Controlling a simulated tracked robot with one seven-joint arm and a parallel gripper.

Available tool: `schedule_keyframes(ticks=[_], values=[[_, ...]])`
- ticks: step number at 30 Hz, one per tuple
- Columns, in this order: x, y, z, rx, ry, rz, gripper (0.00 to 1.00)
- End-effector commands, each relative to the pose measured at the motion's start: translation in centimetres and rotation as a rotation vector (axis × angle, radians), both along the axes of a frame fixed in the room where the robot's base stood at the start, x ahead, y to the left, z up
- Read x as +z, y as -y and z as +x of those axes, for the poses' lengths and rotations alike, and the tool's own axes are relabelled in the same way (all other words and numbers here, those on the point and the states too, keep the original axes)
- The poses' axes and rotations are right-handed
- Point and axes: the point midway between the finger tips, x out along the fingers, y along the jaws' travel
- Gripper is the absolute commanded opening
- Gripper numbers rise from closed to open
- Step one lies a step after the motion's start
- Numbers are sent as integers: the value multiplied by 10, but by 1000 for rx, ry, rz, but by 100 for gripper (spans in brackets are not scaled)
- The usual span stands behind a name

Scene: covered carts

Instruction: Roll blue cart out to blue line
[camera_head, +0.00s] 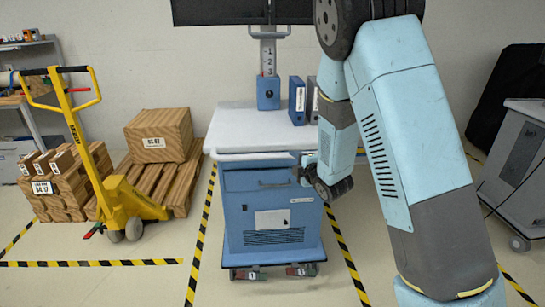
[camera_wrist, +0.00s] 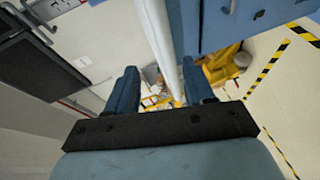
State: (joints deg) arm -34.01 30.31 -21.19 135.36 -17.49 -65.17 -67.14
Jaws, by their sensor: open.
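My gripper (camera_head: 305,170) is at the right end of this front. In the wrist view my open gripper (camera_wrist: 160,85) has a pale bar (camera_wrist: 160,40) between its fingers; contact cannot be told. The cart's blue front (camera_wrist: 240,15) shows there at upper right. No blue line shows on the floor.
Yellow-black floor stripes (camera_head: 202,240) run along both sides of the cart. A yellow pallet jack (camera_head: 125,200) and wooden boxes (camera_head: 158,135) stand at left. A grey cart (camera_head: 520,160) is at right. Floor before the cart looks clear.

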Motion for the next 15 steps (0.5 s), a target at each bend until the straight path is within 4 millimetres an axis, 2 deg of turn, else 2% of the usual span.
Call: schedule_keyframes(ticks=[3,8,15], values=[[-11,-10,-2,41,38,-25,53],[-14,-16,0,57,58,-34,53],[-19,-31,24,58,60,-34,53]])
